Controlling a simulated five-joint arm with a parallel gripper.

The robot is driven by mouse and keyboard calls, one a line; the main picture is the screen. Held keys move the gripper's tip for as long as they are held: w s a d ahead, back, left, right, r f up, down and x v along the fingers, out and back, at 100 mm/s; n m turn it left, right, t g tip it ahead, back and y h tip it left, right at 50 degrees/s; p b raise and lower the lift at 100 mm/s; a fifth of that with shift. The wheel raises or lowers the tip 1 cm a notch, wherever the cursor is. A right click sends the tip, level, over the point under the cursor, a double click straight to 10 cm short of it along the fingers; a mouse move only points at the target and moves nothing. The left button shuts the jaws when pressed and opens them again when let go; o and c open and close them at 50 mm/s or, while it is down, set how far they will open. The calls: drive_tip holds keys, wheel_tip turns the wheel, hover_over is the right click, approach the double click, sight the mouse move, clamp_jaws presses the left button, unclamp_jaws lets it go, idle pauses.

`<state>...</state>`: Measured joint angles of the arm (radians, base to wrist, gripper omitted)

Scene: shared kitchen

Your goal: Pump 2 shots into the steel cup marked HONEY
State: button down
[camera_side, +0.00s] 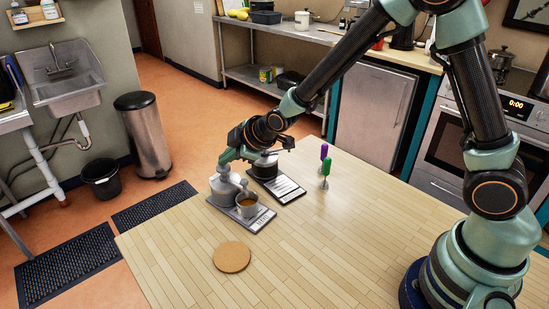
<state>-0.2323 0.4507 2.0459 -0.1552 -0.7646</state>
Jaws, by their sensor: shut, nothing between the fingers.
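A pale grey pump jar (222,191) stands near the far left edge of the wooden table. A steel cup (247,209) with amber contents stands right beside it, on the same grey tray (236,226). The tray carries a label too small to read for certain. My gripper (224,163) is shut and points down at the top of the pale jar; it hides most of the pump head, and I cannot tell whether it touches it. A dark jar (265,168) stands behind on a second labelled tray (288,189), partly hidden by my wrist.
A round cork mat (232,257) lies in front of the trays. A purple-handled tool (324,151) and a green-handled tool (325,168) stand to the right. The middle and front of the wooden table (330,245) are clear.

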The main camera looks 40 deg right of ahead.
sight(228, 167)
drive_tip(key=shift+s+f, duration=0.1)
drive_tip(key=shift+f, duration=0.85)
idle(0.6)
drive_tip(key=shift+r, duration=1.7)
wheel_tip(228, 167, up, 6)
idle(2.5)
drive_tip(key=shift+f, duration=3)
